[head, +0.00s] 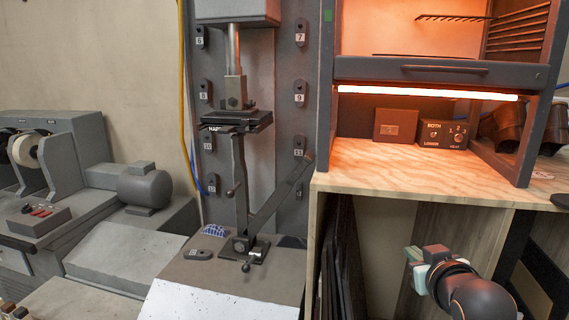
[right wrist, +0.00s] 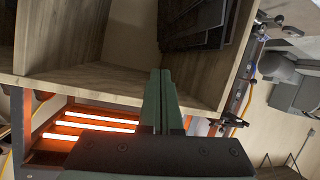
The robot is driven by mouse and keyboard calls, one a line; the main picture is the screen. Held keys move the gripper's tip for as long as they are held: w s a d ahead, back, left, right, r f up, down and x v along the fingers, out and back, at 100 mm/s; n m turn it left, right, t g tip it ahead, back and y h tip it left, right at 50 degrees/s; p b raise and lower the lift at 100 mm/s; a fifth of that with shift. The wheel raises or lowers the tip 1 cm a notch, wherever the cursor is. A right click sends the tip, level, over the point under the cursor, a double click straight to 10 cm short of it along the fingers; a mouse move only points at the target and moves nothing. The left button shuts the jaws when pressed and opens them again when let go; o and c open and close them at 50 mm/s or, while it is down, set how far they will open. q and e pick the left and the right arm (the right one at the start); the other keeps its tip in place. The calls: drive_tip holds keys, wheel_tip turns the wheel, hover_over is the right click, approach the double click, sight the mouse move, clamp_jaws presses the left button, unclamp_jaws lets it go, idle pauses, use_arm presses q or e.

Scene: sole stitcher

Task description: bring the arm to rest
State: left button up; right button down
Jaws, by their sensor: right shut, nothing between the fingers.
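My right gripper (head: 413,254) shows at the lower right of the head view, in front of the open shelf under the wooden bench. In the right wrist view its two green fingers (right wrist: 161,100) are together with nothing between them. The gripper looks apart from the bench and the shelf. My left gripper is in neither view.
The wooden bench (head: 430,180) carries a dark cabinet with a glowing orange lamp (head: 430,93). Dark panels (head: 340,255) stand in the shelf below. A grey stitching machine (head: 240,180) stands left of the bench. Further left is a grinder-like machine (head: 145,187).

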drive_tip(key=s+a+f+g, duration=0.1)
drive_tip(key=s+f+g, duration=0.2)
drive_tip(key=s+f, duration=0.5)
drive_tip(key=s+a+f+g, duration=0.15)
drive_tip(key=s+f, duration=0.35)
drive_tip(key=f, duration=0.6)
drive_tip(key=s+f+g+y, duration=0.1)
drive_tip(key=s+f+g, duration=0.3)
drive_tip(key=s, duration=0.5)
drive_tip(key=s+f+g, duration=0.2)
drive_tip(key=s+f, duration=0.4)
drive_tip(key=s, duration=0.2)
drive_tip(key=w+a+f+t+y+p, duration=0.2)
drive_tip(key=w+a+f+t+p, duration=0.1)
drive_tip(key=a+f+t, duration=0.2)
wheel_tip(320, 180, down, 2)
drive_tip(key=shift+w+f+n+t+p, duration=0.2)
drive_tip(key=shift+w+n+t+p, duration=0.1)
drive_tip(key=shift+w+n+t, duration=0.15)
